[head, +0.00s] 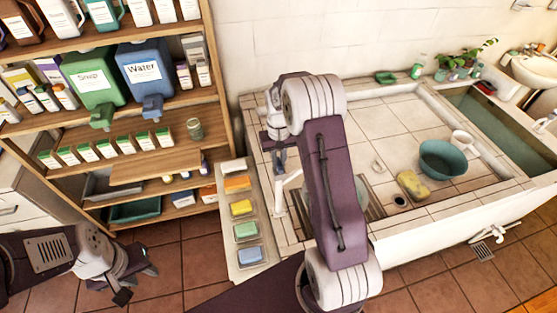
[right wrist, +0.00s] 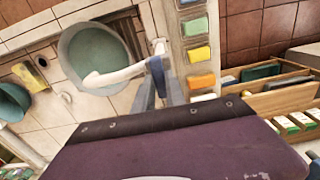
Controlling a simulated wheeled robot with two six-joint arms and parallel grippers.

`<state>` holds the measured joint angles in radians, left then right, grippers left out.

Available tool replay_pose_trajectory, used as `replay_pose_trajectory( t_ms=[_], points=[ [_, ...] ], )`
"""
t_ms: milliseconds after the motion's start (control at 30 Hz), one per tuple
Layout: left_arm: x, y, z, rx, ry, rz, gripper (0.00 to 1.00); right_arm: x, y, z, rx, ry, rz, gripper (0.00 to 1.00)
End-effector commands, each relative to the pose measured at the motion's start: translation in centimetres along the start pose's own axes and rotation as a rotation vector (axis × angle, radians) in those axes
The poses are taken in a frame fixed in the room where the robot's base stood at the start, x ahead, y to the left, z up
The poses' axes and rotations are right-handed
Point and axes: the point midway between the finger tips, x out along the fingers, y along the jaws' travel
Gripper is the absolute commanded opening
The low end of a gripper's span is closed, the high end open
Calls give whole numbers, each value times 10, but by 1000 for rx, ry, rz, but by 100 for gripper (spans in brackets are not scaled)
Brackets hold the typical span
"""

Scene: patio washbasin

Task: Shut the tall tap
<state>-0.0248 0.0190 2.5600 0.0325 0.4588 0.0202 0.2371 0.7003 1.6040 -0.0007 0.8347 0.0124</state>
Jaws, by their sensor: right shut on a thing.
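The tall tap (head: 286,188) is white and stands at the left end of the tiled washbasin, partly behind my right arm. In the right wrist view its white spout (right wrist: 112,76) reaches left over a round green bowl (right wrist: 95,48). My right gripper (head: 279,155) is at the top of the tap, shut on it; the fingers (right wrist: 156,82) hide the exact part held. I cannot tell whether water runs. My left gripper (head: 135,280) is open and empty, low at the left, well away from the tap.
A tray (head: 268,262) with coloured sponges lies along the basin's left side. A wooden shelf (head: 150,45) with bottles and jugs stands at the left. A teal bowl (head: 442,160) and yellow sponge (head: 412,185) are on the tiles at the right.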

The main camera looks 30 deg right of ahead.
Motion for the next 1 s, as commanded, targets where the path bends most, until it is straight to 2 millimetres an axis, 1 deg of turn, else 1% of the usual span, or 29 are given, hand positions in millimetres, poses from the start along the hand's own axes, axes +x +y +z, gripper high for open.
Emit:
replay_pose_trajectory(
  t_ms=[33, 333, 367, 400, 433, 700, 767, 867, 1000],
  points=[
    [0, 0, 0, 0, 0, 0, 36, 2, 0, 3, 4, -11, 0, 0],
    [0, 0, 0, 0, 0, 0, 36, 3, 0, 4, 4, -13, -1, 0],
    [0, 0, 0, 0, 0, 0, 36, 3, 0, 4, 4, -13, -1, 24],
    [0, 0, 0, 0, 0, 0, 36, 2, 0, 3, 4, -12, -1, 35],
    [0, 0, 0, 0, 0, 0, 36, 2, 0, 3, 4, -11, -1, 37],
    [0, 0, 0, 0, 0, 0, 36, 1, 0, 1, 3, -5, -1, 37],
    [2, 0, 0, 0, 0, 0, 36, -2, 0, 1, 2, -3, -1, 37],
    [7, 0, 1, 0, 0, 0, 36, -18, 0, 0, 2, 0, -1, 37],
    [14, 0, 2, 0, 0, 0, 36, -50, 0, 0, 3, 0, -1, 37]
  ],
)
